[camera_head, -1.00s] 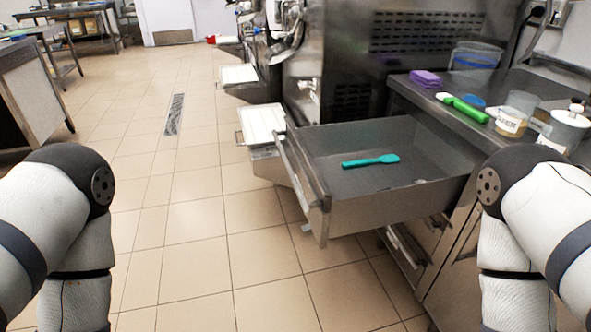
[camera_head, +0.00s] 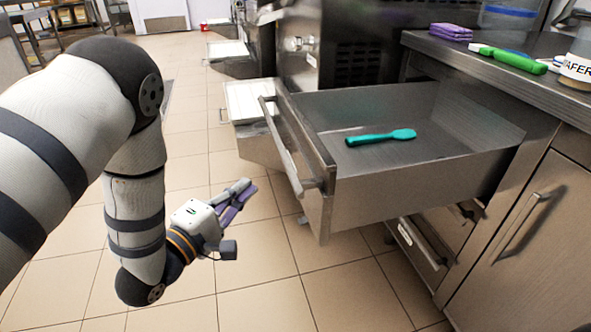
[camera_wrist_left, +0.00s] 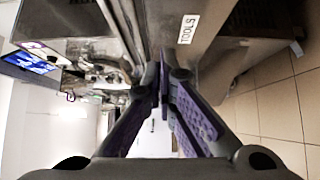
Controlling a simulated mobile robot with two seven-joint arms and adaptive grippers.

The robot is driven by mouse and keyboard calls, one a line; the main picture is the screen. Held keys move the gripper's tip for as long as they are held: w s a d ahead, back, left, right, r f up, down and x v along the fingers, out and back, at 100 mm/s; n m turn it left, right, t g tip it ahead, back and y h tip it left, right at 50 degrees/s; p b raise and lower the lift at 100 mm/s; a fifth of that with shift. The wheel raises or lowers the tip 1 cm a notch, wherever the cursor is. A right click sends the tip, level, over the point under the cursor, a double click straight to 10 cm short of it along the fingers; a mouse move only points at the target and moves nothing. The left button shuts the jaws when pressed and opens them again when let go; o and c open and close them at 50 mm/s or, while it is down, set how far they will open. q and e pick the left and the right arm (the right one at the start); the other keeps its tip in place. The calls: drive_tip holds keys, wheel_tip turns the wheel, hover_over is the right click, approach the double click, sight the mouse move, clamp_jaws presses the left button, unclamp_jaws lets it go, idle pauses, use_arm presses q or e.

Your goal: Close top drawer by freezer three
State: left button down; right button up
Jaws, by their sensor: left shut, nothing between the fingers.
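The top drawer (camera_head: 420,190) is pulled far out of the steel counter in the head view. Its front panel (camera_head: 305,165) with a bar handle (camera_head: 284,150) faces left. A teal spatula (camera_head: 381,137) lies inside it. My left gripper (camera_head: 241,190) is shut and empty, to the left of the drawer front and apart from it in the head view. In the left wrist view my left gripper (camera_wrist_left: 163,75) has its fingertips together, with a steel front bearing a "TOOLS" label (camera_wrist_left: 187,29) just beyond them. My right gripper is not in view.
The counter top (camera_head: 480,60) holds a purple cloth stack (camera_head: 451,32), a green-handled tool (camera_head: 519,61) and a labelled container (camera_head: 578,68). Freezers with white trays (camera_head: 250,101) stand behind the drawer.

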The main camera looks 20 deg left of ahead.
use_arm(q)
drive_tip(key=shift+w+d+b, duration=0.15)
drive_tip(key=shift+w+d, duration=0.65)
drive_tip(key=shift+w, duration=0.8)
drive_tip(key=shift+w+d+b, duration=0.2)
drive_tip(key=shift+w+d, duration=0.6)
drive_tip(key=shift+w, duration=0.85)
drive_tip(key=shift+w+d+b, duration=0.15)
drive_tip(key=shift+w+d, duration=0.65)
drive_tip(key=shift+w, duration=0.8)
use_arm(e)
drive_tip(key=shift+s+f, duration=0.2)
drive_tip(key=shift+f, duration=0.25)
